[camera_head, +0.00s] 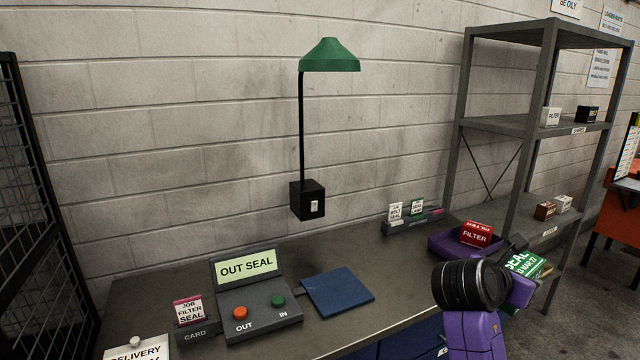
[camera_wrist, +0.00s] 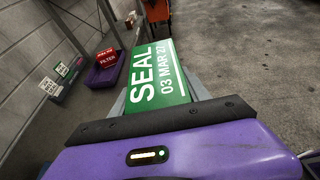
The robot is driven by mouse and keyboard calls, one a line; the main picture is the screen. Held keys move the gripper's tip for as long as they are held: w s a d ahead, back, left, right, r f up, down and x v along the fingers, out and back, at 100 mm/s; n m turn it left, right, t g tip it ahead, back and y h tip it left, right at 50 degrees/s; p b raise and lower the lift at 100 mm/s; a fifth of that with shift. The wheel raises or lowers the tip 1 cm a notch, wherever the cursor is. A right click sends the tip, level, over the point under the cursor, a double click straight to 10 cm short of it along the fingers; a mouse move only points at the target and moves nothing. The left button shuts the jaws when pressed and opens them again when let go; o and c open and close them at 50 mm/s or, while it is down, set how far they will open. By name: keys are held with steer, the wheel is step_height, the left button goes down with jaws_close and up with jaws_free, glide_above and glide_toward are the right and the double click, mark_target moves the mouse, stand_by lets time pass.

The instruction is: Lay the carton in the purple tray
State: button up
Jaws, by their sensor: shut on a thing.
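A green and white carton marked SEAL 03 MAR 27 (camera_wrist: 160,72) is held in my gripper (camera_wrist: 158,92), which is shut on it. In the head view the carton (camera_head: 528,264) shows partly behind my wrist, at the right end of the bench. The purple tray (camera_head: 443,246) sits on the bench to the left of the carton and apart from it. A red box marked FILTER (camera_head: 477,234) is in the tray. The wrist view also shows the tray (camera_wrist: 95,80) at upper left, beyond the carton. My arm hides part of the tray's front in the head view.
A blue mat (camera_head: 337,291) and the OUT SEAL panel (camera_head: 250,290) lie further left. A metal shelf unit (camera_head: 520,130) rises at the right. Bare bench lies between mat and tray.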

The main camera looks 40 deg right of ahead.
steer(key=w+a+f+n+t, duration=0.2)
steer(key=w+f+n+t, duration=0.1)
steer(key=w, duration=0.3)
steer(key=w+a+f+n+t, duration=0.2)
steer(key=w+f+t, duration=0.1)
steer(key=w, duration=0.3)
steer(key=w+a+f+n+t+y, duration=0.3)
steer(key=w+a+f+n+t, duration=0.2)
steer(key=w+a+f, duration=0.45)
steer(key=s+a+f+n+t+y, duration=0.1)
steer(key=a+f+n+y, duration=0.2)
steer(key=a+f, duration=0.3)
steer(key=s+a+f+n+t+y+b, duration=0.1)
steer(key=a+f, duration=0.5)
steer(key=a, duration=0.9)
steer(key=s+a+f+n+t+y, duration=0.1)
steer(key=a+f+n+y, duration=0.4)
steer(key=a, duration=0.6)
steer(key=shift+a+f+n+t+y, duration=0.25)
steer(key=shift+f+n+t+y, duration=0.15)
steer(key=shift+t+y, duration=0.4)
